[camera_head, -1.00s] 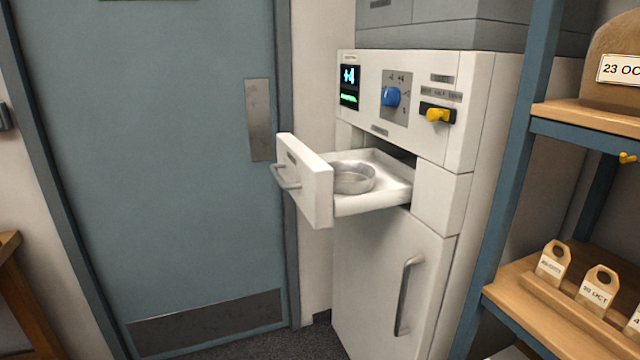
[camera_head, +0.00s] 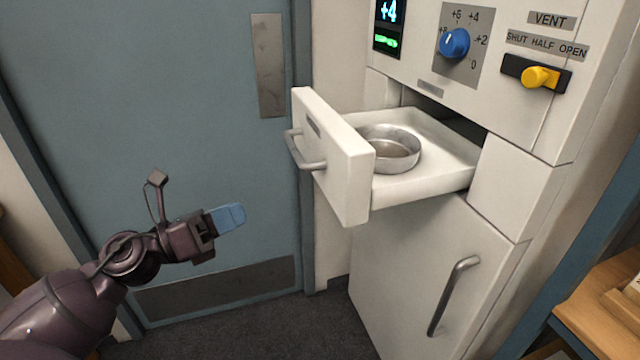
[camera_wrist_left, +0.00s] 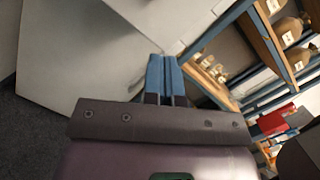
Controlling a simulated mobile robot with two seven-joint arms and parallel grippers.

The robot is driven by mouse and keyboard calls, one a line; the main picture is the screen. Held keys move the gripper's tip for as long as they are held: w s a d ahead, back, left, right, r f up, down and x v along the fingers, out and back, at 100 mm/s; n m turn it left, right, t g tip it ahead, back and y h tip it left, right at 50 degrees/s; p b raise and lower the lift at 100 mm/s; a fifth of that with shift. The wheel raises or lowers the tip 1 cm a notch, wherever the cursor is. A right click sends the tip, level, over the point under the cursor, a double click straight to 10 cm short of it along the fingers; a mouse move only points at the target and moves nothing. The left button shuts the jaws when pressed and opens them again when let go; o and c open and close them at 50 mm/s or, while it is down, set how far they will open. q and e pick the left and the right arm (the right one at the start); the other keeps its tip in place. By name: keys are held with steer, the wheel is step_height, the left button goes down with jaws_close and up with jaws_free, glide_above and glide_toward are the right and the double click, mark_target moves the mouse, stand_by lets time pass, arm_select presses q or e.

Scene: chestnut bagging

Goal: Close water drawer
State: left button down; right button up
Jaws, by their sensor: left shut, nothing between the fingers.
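The water drawer (camera_head: 345,165) is pulled out from the white cabinet in the head view, with a metal bar handle (camera_head: 303,155) on its front. A round metal dish (camera_head: 390,150) sits inside it. My left gripper (camera_head: 229,217) is shut and empty, with blue fingertips. It is in front of the door, left of and lower than the drawer front, and apart from it. In the left wrist view the shut blue fingers (camera_wrist_left: 163,78) show against a pale surface. My right gripper is not in view.
The cabinet has a blue knob (camera_head: 454,43), a yellow vent slider (camera_head: 540,77) and a lower door with a handle (camera_head: 453,295). A blue-grey door (camera_head: 150,100) stands at the left. A wooden shelf (camera_head: 600,305) is at the lower right.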

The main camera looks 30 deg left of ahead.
arm_select(q)
step_height(320, 180, up, 3)
steer(key=d+m+g+h, duration=0.1)
steer(key=m+g+h, duration=0.15)
steer(key=m, duration=0.55)
steer(key=y+p, duration=0.1)
steer(key=p, duration=0.2)
glide_toward(336, 180)
steer(key=shift+g, duration=0.35)
steer(key=x, duration=0.5)
steer(key=shift+w+d+r, duration=0.15)
steer(key=shift+w+r, duration=0.15)
steer(key=shift+w, duration=0.1)
steer(key=shift+x, duration=0.9)
steer(key=shift+f, duration=0.1)
